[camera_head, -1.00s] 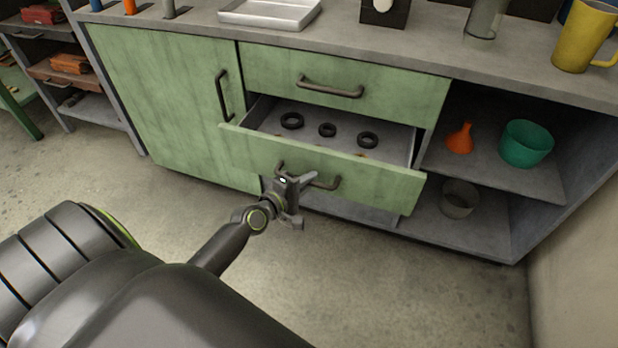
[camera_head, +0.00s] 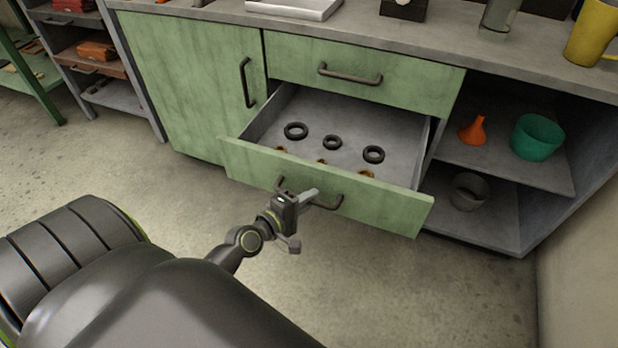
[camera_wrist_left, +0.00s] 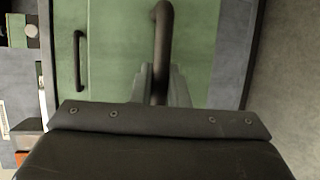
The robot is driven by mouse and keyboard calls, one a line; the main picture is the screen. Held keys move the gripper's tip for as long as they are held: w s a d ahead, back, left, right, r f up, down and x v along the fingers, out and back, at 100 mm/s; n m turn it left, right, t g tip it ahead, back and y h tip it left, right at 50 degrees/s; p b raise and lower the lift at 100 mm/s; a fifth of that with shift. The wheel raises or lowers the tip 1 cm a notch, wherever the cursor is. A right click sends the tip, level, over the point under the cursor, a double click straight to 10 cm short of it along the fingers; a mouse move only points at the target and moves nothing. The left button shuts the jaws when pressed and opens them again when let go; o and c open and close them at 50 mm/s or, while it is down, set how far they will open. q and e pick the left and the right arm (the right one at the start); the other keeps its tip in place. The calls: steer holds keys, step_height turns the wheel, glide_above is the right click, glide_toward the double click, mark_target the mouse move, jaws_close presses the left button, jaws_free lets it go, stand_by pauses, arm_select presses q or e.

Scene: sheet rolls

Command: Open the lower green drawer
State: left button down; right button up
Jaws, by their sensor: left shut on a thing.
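The lower green drawer (camera_head: 385,209) stands well out from the cabinet. Its grey inside shows several black rings, and brass-coloured pieces lie nearer its front. Its dark bar handle (camera_head: 328,203) is on the front panel. My left gripper (camera_head: 300,198) is at this handle and shut on it. In the left wrist view the handle (camera_wrist_left: 163,45) runs down between the gripper's fingers (camera_wrist_left: 161,88). The gripper hides part of the handle in the head view. My right gripper is in neither view.
The upper green drawer (camera_head: 420,88) is closed above. A green door (camera_head: 190,85) is shut at left. Open shelves at right hold an orange funnel (camera_head: 473,130), a teal bucket (camera_head: 537,137) and a grey cup (camera_head: 468,190). The floor (camera_head: 400,290) before the drawer is clear.

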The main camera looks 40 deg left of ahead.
arm_select(q)
steer(key=c, duration=1.4)
jaws_free()
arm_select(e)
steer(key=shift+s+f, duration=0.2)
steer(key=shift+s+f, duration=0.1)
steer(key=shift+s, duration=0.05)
